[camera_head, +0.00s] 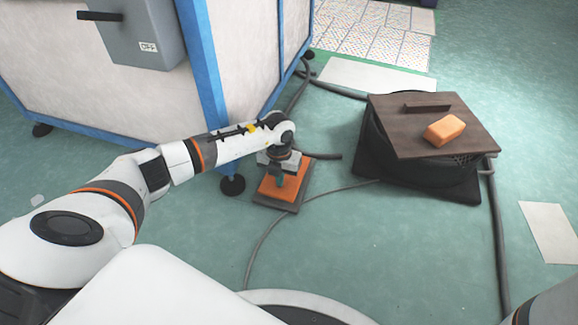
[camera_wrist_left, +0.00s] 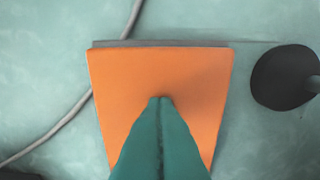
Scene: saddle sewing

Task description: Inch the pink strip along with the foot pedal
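The foot pedal (camera_head: 294,190) is an orange plate on a dark grey base, on the green floor beside the blue-framed cabinet. It also fills the middle of the left wrist view (camera_wrist_left: 125,85). My left gripper (camera_head: 280,184) points down over the pedal. In the left wrist view its two teal fingers (camera_wrist_left: 161,100) lie closed together, with nothing seen between them. The fingertips are over the orange plate; I cannot tell whether they touch it. The pink strip is not seen in either view. My right gripper is not in view.
The cabinet (camera_head: 243,60) stands close behind my left arm, with a black foot (camera_head: 232,186) near the pedal. A cable (camera_head: 262,240) runs from the pedal across the floor. A dark bin with a wooden lid (camera_head: 390,128) and an orange block (camera_head: 444,130) stands right.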

